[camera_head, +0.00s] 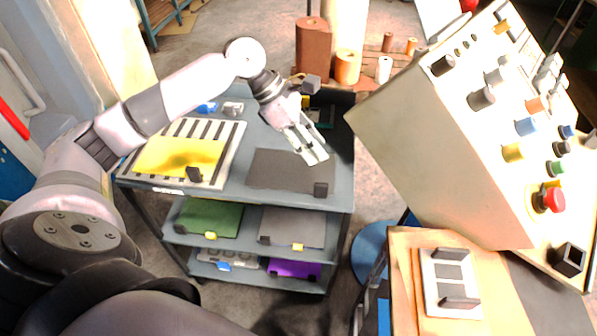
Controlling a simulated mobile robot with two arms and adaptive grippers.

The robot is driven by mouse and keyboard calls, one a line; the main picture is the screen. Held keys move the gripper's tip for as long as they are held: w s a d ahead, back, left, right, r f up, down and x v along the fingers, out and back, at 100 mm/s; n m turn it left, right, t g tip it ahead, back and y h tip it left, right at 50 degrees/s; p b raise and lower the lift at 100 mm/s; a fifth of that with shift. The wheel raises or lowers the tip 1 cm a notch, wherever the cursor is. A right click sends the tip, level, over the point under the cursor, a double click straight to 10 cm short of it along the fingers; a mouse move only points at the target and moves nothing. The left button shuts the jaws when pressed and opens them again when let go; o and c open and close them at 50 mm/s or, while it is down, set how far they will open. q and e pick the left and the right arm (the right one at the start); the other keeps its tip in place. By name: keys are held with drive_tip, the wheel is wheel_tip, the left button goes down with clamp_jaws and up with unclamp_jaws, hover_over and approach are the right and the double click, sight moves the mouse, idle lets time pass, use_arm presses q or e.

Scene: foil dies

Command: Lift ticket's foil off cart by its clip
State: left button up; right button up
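The cart (236,192) has a top and lower shelves holding foils with clips. On top, a yellow foil (178,157) with a black clip (194,174) lies on a striped plate at left. A dark grey foil (285,172) with a black clip (320,190) at its near right corner lies at right. My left gripper (318,160) points down over the dark grey foil's far right part, apart from its clip. I cannot tell the finger gap. I cannot make out a readable ticket. My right gripper is not in view.
Lower shelves hold a green foil (208,218), a grey foil (293,227) and a purple foil (294,268). A large slanted control panel (440,140) stands at right. A wooden table (402,270) bears a white plate (436,292) with black blocks. Rolls stand behind the cart.

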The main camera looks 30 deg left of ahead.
use_arm(q)
drive_tip(key=a+y, duration=0.3)
drive_tip(key=a, duration=0.3)
drive_tip(key=shift+g, duration=0.3)
drive_tip(key=p+x, duration=0.1)
drive_tip(key=x, duration=0.3)
drive_tip(key=p+x, duration=0.1)
drive_tip(key=x, duration=0.3)
drive_tip(key=p+x, duration=0.2)
drive_tip(key=x, duration=0.1)
drive_tip(key=shift+s+d+f, duration=0.2)
drive_tip(key=shift+d+f, duration=0.05)
drive_tip(key=shift+f, duration=0.1)
drive_tip(key=shift+d+f, duration=0.15)
drive_tip(key=shift+f, duration=0.1)
drive_tip(key=p+x, duration=0.2)
drive_tip(key=x, duration=0.1)
drive_tip(key=shift+s+d+f, duration=0.1)
drive_tip(key=shift+d+f, duration=0.15)
drive_tip(key=shift+f, duration=0.05)
drive_tip(key=shift+d+f, duration=0.15)
drive_tip(key=shift+f, duration=0.35)
clamp_jaws()
drive_tip(key=shift+r, duration=0.1)
